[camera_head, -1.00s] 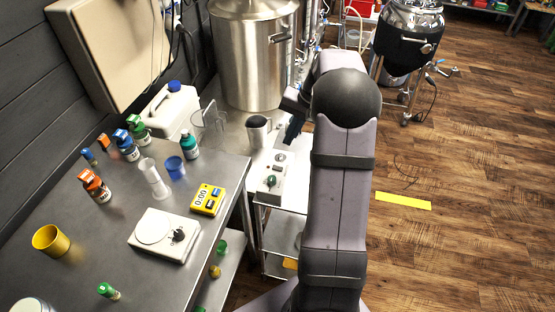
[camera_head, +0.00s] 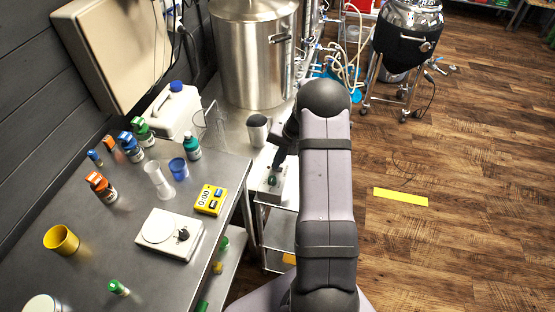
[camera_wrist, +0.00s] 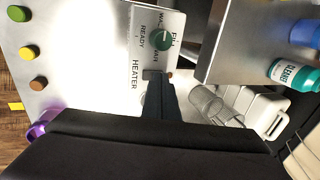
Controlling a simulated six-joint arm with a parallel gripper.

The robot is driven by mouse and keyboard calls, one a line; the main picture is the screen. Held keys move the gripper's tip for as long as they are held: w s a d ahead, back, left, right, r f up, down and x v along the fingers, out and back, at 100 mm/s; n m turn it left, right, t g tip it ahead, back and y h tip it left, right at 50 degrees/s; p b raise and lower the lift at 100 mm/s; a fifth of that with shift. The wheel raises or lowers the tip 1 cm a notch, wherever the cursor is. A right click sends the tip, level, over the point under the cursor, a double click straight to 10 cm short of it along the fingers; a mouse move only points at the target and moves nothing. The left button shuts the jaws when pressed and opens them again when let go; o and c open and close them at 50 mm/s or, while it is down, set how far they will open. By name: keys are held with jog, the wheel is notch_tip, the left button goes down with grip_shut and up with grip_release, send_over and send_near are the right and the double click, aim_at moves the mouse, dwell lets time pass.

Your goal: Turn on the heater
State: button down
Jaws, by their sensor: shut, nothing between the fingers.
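The heater is a light box (camera_head: 264,193) with a green knob (camera_head: 272,181), on a steel surface just right of the table in the head view. In the wrist view the heater's light face (camera_wrist: 150,18) bears the word HEATER, other lettering partly cut off, and the green knob (camera_wrist: 163,39). My gripper (camera_head: 278,166) is shut and empty, pointing down over the heater's far part. In the wrist view its dark fingertips (camera_wrist: 157,75) are close to the lettering, a short way from the knob. I cannot tell whether they touch the heater. My arm hides part of its right side.
The steel table (camera_head: 130,205) at left holds a white scale (camera_head: 168,235), a yellow timer (camera_head: 210,199) and several bottles. Wooden floor lies open at right.

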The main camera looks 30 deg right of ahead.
dwell(0.3)
jog(key=shift+w+a+f+b, duration=0.1)
jog(key=shift+a+f+b, duration=0.05)
jog(key=shift+f+b, duration=0.4)
jog(key=shift+r, duration=0.35)
jog(key=shift+s, duration=0.2)
jog(key=shift+s+d+f, duration=0.15)
jog(key=shift+s+d, duration=0.4)
jog(key=shift+d, duration=0.05)
